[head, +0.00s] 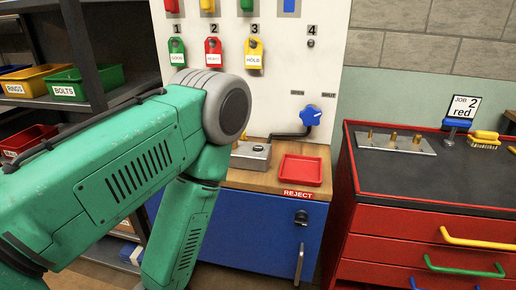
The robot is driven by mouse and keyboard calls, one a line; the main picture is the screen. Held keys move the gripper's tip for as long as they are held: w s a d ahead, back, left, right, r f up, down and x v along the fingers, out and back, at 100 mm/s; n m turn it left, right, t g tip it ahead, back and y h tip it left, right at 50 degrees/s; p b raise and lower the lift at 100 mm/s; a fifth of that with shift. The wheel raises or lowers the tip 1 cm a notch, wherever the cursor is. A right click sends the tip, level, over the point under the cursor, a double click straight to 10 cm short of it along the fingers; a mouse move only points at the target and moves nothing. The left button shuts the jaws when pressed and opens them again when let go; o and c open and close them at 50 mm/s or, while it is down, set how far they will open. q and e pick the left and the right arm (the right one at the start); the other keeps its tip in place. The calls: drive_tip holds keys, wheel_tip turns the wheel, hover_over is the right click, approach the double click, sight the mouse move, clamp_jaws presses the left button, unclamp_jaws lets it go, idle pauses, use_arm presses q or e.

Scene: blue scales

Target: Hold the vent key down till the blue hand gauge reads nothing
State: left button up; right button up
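No gauge with a blue hand shows in the head view, and I cannot make out a vent key. A blue star-shaped knob (311,115) is on the white panel (290,75), below small labels that read OPEN and SHUT. A dark pipe or hose runs from near the knob toward a small grey metal box (252,152) on the wooden bench top. My green left arm crosses the left and middle, bends at a grey elbow and runs down out of the picture, hiding part of the panel and bench. Neither of my grippers is in view.
A red tray (301,170) sits on the bench above a REJECT label. Coloured tags (213,53) hang on the panel under numbers. A red cabinet (420,235) stands at right with a metal plate with pegs (395,143) on top. Shelves with bins (86,83) are at left.

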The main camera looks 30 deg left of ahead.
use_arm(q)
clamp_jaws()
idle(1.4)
